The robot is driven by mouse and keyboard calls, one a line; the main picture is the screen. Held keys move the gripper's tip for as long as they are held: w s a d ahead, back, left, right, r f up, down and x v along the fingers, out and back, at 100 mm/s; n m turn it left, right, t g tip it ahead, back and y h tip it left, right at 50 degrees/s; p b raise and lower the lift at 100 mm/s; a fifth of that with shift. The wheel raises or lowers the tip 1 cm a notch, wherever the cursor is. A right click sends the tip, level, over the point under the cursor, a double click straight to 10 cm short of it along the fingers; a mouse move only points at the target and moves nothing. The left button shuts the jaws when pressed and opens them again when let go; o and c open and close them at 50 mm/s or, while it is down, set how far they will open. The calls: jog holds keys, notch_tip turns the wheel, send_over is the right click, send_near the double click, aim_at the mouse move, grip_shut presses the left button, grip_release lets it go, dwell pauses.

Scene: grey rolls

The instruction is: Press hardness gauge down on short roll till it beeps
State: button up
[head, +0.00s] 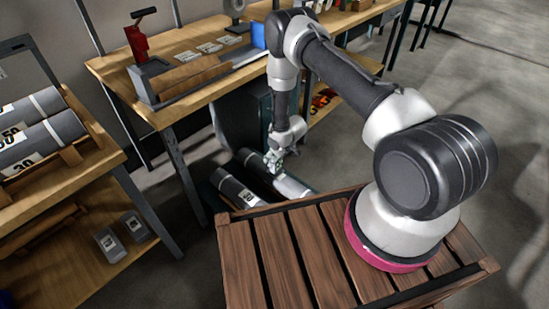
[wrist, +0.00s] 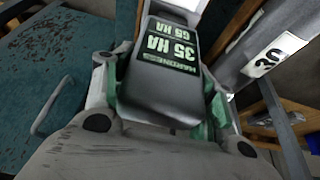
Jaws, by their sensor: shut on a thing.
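My gripper (head: 274,162) is low beyond the wooden slats, over a pair of grey rolls. In the wrist view my gripper (wrist: 160,112) is shut on the hardness gauge (wrist: 158,75), a dark grey block with green upside-down print reading "35 HA", "65 HA" and "HARDNESS". The gauge's far tip is hidden. One grey roll (head: 235,188) lies left of my gripper; the other (head: 291,187) lies partly under it. A roll with a "30" label (wrist: 275,55) shows at right in the wrist view. I cannot tell which roll is the short one, or whether the gauge touches a roll.
A workbench (head: 180,110) with a red tool (head: 137,42) and a brown roll (head: 190,77) stands behind. A shelf table (head: 75,185) at left holds more grey rolls (head: 40,145). A worn teal surface (wrist: 60,75) is left of the gauge. Open floor lies at right.

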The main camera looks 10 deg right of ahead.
jog(key=shift+r, duration=3.4)
